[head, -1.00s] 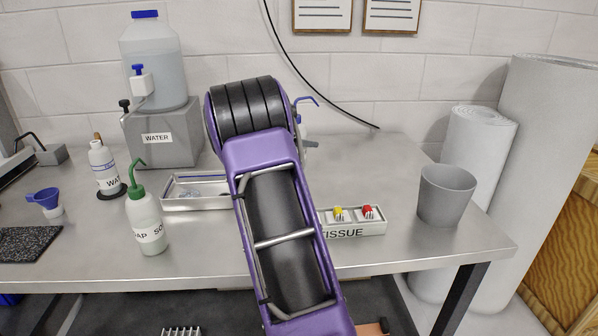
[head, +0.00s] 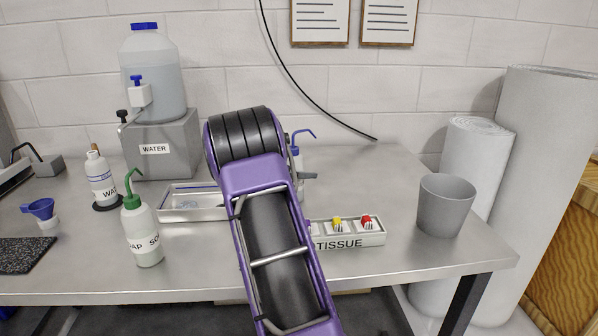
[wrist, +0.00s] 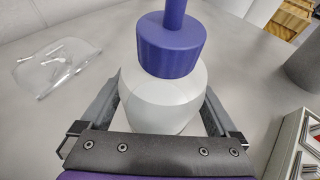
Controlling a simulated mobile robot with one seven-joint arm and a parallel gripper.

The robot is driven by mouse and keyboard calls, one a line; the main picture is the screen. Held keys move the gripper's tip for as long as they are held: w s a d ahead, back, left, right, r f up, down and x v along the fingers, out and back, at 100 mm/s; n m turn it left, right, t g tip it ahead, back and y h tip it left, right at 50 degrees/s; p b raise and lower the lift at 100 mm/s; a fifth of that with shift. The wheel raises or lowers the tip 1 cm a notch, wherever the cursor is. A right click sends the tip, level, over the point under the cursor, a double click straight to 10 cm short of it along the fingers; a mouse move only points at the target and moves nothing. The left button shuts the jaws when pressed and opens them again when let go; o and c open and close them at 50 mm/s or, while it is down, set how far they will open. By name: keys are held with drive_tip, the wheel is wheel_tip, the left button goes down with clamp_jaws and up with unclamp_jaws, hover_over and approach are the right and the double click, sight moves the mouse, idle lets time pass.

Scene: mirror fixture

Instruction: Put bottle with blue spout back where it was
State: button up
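The bottle with the blue spout (wrist: 172,45) stands upright between the fingers of my gripper (wrist: 162,100) in the wrist view. Its blue cap and white shoulder show, and a finger lies against each side, so my gripper looks shut on it. In the head view its blue spout (head: 297,141) shows just right of my purple arm; the arm hides most of the bottle. I cannot tell whether its base touches the table.
Bare table lies behind the tissue box.

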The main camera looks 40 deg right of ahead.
drive_tip(key=shift+r, duration=0.1)
drive_tip(key=shift+a+r, duration=0.1)
drive_tip(key=shift+r, duration=0.15)
drive_tip(key=p+v, duration=0.1)
drive_tip(key=v, duration=1)
drive_tip(key=shift+a, duration=0.35)
